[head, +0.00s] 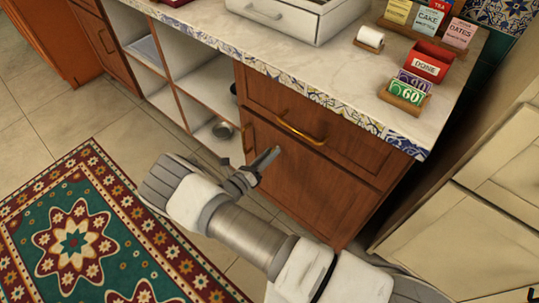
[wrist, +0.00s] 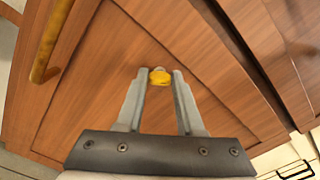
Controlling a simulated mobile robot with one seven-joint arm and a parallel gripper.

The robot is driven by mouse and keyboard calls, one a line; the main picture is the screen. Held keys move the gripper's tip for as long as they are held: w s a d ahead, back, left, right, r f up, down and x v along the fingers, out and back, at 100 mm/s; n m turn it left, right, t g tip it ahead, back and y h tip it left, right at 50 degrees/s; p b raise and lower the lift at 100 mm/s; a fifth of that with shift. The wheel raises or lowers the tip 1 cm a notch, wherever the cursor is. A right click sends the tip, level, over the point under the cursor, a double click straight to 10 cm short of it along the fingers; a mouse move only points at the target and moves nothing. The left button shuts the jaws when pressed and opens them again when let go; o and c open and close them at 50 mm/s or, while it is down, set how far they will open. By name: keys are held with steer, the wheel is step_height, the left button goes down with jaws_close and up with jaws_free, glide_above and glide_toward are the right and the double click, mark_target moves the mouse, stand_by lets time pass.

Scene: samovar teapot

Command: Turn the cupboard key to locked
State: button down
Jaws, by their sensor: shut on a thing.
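The yellow key (wrist: 160,77) shows in the wrist view between the two fingertips of my gripper (wrist: 160,86), against the wooden cupboard door (wrist: 200,105). My gripper is shut on the key. In the head view my gripper (head: 264,163) reaches the upper left part of the cupboard door (head: 305,190), below the drawer. The key is hidden by the fingers there. Its shaft and the keyhole are hidden, so I cannot tell how far it is turned.
Open shelves (head: 205,95) are to the left. The countertop (head: 330,75) holds a white box (head: 290,15) and small card holders. A patterned rug (head: 85,235) lies on the floor.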

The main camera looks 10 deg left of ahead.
steer(key=n, duration=1)
steer(key=shift+f+b, duration=0.15)
steer(key=shift+b, duration=0.25)
steer(key=shift+n, duration=0.5)
steer(key=c, duration=0.5)
jaws_free()
steer(key=shift+c, duration=0.2)
steer(key=shift+a, duration=0.1)
steer(key=p+v, duration=0.2)
steer(key=v, duration=1.5)
steer(key=shift+p, duration=0.35)
